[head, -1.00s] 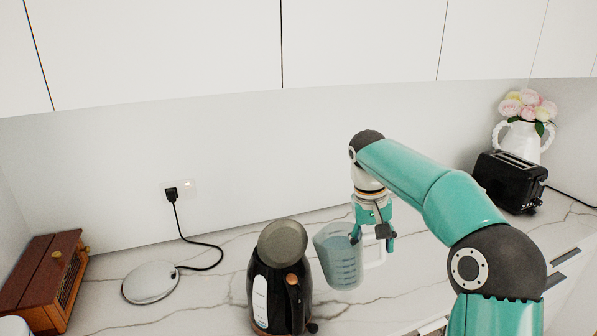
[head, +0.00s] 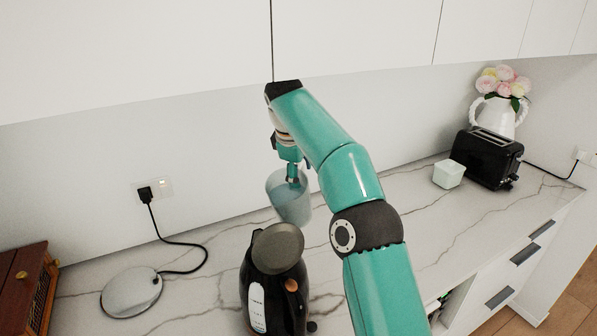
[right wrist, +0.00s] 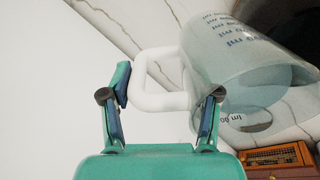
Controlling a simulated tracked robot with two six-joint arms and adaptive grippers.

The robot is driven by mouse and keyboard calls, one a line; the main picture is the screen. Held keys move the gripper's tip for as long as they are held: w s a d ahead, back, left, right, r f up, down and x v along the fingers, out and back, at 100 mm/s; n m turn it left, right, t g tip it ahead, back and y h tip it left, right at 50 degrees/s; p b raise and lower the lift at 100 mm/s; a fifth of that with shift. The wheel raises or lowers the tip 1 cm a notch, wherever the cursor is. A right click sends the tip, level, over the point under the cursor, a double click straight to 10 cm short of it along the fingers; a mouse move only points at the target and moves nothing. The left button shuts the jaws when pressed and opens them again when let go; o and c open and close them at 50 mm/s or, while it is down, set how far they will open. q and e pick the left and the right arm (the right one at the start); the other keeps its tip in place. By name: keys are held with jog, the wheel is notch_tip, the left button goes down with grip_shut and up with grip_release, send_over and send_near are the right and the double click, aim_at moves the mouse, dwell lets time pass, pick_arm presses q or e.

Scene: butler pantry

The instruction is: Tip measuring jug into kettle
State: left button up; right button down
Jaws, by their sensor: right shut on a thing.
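The measuring jug (head: 290,203) is clear and bluish with a white handle (right wrist: 150,82). My right gripper (head: 292,177) is shut on the handle, with a finger on either side in the right wrist view (right wrist: 160,100). It holds the jug above the counter, behind and slightly right of the kettle's top, tilted a little. The kettle (head: 268,300) is black and stands upright on the counter, off its base. Its round grey lid (head: 278,248) shows at the top; I cannot see into the kettle. My left gripper is out of view.
A round silver base (head: 131,292) with a cord to a wall socket (head: 152,190) lies left of the kettle. A brown wooden box (head: 25,290) stands far left. A black toaster (head: 487,158), pale tub (head: 448,174) and white flower vase (head: 498,118) stand far right.

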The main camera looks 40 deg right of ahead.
jog(key=shift+a+f, duration=0.15)
jog(key=shift+a+f+t+h, duration=0.1)
jog(key=shift+f+t+h, duration=0.3)
jog(key=shift+f+h, duration=0.15)
jog(key=shift+a+f+h, duration=0.1)
jog(key=shift+f+h, duration=0.25)
jog(key=shift+h, duration=0.1)
jog(key=shift+s+a+r+t+h, duration=0.1)
jog(key=shift+r+t+h, duration=0.2)
jog(key=shift+r, duration=0.2)
jog(key=shift+s+a+r+b, duration=0.1)
jog(key=shift+r+b, duration=0.1)
jog(key=shift+b, duration=0.2)
dwell(0.4)
jog(key=shift+s+a+r+t+h+b, duration=0.1)
jog(key=shift+a+r+t+h+b, duration=0.25)
jog(key=shift+h+b, duration=0.3)
jog(key=shift+s+a+r+t+h+b, duration=0.1)
jog(key=shift+r+t+h+b, duration=0.15)
jog(key=shift+r+h+b, duration=0.4)
dwell(0.9)
jog(key=shift+a+f+b, duration=0.1)
jog(key=shift+a+b, duration=0.05)
jog(key=shift+b, duration=0.5)
jog(key=shift+s+a+r+t+h+b, duration=0.35)
jog(key=shift+r+h+b, duration=0.25)
jog(key=shift+b, duration=0.45)
dwell(1.6)
